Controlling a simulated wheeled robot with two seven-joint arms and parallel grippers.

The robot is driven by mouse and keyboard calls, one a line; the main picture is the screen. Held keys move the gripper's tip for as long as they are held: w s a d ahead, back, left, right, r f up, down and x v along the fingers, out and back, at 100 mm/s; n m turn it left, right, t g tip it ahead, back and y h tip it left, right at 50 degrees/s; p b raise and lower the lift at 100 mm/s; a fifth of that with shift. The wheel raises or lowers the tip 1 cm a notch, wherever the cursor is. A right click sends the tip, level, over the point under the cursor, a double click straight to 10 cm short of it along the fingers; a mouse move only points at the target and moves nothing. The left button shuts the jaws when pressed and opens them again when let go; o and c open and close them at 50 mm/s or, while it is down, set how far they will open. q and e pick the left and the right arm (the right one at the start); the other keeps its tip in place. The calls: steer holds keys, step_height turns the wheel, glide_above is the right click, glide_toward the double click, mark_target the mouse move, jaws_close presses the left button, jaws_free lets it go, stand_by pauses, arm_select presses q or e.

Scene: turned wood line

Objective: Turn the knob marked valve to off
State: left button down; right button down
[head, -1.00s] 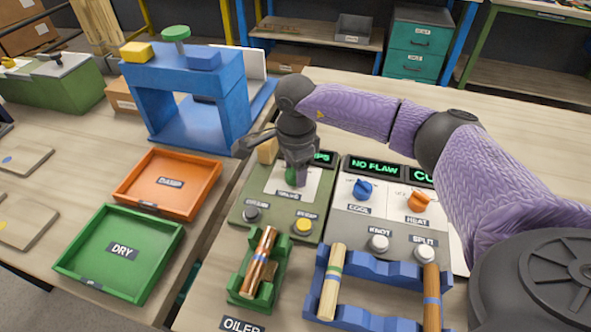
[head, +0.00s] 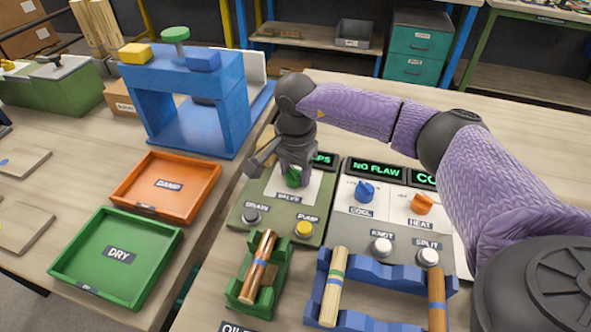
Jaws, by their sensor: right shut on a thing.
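The green valve knob (head: 292,179) sits on the upper part of the green control panel (head: 250,197), above the label VALVE. My right gripper (head: 293,174) comes down from above and is shut on this knob, covering most of it. The knob's pointer and its position marks are hidden or too small to read. The display behind the gripper is partly covered; only its end letters show. My left gripper is not in the head view.
A grey drain button (head: 251,211) and a yellow pump button (head: 304,228) are just below the knob. A neighbouring panel has a blue cool knob (head: 364,191) and an orange heat knob (head: 422,203). Turned wood pieces lie in green (head: 273,270) and blue (head: 380,267) holders in front.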

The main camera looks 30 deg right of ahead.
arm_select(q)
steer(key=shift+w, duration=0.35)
arm_select(e)
steer(key=shift+c, duration=0.9)
jaws_free()
